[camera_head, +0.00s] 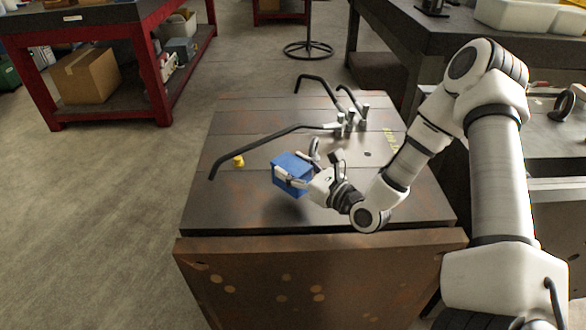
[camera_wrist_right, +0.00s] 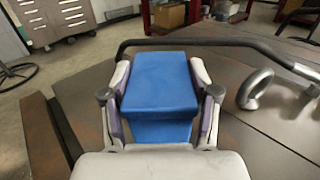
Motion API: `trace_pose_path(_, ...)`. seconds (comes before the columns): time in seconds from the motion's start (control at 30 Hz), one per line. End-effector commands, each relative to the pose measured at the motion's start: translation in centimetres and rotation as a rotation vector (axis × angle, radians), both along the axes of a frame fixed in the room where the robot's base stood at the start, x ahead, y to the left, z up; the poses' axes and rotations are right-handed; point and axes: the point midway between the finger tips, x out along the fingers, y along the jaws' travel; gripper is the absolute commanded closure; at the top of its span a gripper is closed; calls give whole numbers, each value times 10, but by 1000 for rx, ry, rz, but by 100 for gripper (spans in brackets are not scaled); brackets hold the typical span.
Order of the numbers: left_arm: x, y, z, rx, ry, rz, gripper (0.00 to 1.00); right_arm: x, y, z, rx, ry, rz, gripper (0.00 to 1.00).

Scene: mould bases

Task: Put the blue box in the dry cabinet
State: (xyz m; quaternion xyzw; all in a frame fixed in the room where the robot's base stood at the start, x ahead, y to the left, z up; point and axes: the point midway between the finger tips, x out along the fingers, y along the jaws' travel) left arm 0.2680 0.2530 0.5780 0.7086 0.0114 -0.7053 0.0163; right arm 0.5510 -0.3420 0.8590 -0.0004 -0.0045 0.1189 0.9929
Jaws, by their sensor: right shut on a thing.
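The blue box (camera_head: 291,173) is in the head view, at the near middle of the metal mould base (camera_head: 240,205). My right gripper (camera_head: 294,176) is shut on it, with its fingers along two sides of the box. In the right wrist view the blue box (camera_wrist_right: 160,85) sits between the two fingers of my right gripper (camera_wrist_right: 160,97). I cannot tell for sure whether the box is clear of the surface below. The dry cabinet is not clearly identifiable in these views. My left gripper is not in view.
Bent black bars (camera_head: 262,140) stand on the mould base behind the box, with an eye bolt (camera_wrist_right: 255,90) close by. A small yellow piece (camera_head: 238,161) lies to the left. A red-framed bench (camera_head: 160,85) holds a cardboard box (camera_head: 86,76). Floor at left is clear.

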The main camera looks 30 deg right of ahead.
Motion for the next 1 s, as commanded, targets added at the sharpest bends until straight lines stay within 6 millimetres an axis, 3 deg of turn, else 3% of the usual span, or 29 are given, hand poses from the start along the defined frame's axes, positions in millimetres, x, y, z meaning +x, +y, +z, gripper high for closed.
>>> trace_pose_path(0.03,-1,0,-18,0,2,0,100,1,-1,-24,-2,5,3,92)
trace_pose_path(0.1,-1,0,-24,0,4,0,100,2,-2,-33,-1,5,6,92)
trace_pose_path(0.47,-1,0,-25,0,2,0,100,3,-3,-34,0,3,7,92)
trace_pose_path(0.5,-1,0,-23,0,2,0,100,3,-3,-33,0,4,7,30)
trace_pose_path(0.53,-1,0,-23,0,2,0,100,3,-3,-33,0,4,7,19)
trace_pose_path(0.57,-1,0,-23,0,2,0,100,3,-3,-33,0,4,7,15)
trace_pose_path(1.0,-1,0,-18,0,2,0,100,-4,-6,-30,3,6,2,15)
